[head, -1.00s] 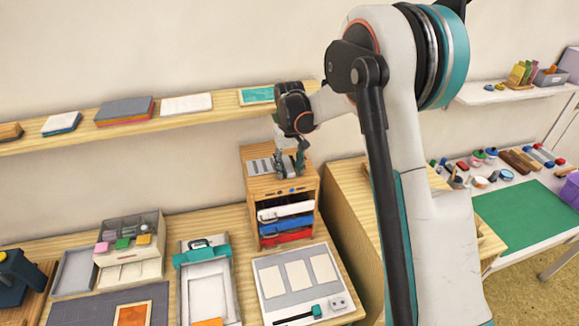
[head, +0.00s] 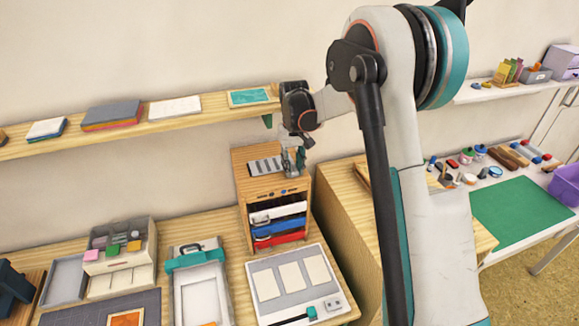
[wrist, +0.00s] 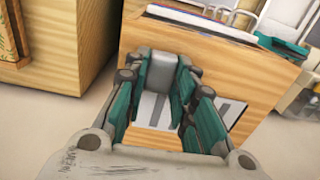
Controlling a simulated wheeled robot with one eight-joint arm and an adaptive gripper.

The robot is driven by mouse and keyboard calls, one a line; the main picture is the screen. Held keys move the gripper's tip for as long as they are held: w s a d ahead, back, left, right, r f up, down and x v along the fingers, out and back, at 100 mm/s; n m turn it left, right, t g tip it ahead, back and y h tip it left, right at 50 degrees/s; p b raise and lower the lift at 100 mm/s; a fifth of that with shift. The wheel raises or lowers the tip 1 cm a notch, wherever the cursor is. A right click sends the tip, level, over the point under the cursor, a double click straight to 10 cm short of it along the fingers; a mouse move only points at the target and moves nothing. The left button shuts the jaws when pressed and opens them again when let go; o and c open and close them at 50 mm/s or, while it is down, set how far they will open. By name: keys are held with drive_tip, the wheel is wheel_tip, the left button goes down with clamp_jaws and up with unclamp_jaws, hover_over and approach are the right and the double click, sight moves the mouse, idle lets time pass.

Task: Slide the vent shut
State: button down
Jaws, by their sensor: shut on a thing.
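The wooden cabinet (head: 276,187) stands on the bench against the wall. Its top carries a vent (head: 265,166) with light and dark stripes, also visible below the fingers in the wrist view (wrist: 152,112). My gripper (head: 293,163) is at the right end of the vent, low over the cabinet top. In the wrist view, its teal-padded fingers (wrist: 166,78) are shut on a grey block (wrist: 182,82), which looks like the vent's handle. The fingers partly hide the vent. I cannot tell how far its slots are covered.
White, blue and red trays (head: 278,225) fill the cabinet's open front. A shelf (head: 215,107) with flat pads runs along the wall behind. A white board (head: 295,285) and a grey tray with a teal clamp (head: 197,258) lie in front. A wooden block (head: 345,200) stands to the right.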

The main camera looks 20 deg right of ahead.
drive_tip(key=c, duration=1.3)
unclamp_jaws()
drive_tip(key=shift+d, duration=0.25)
drive_tip(key=shift+a, duration=0.1)
wheel_tip(320, 180, up, 12)
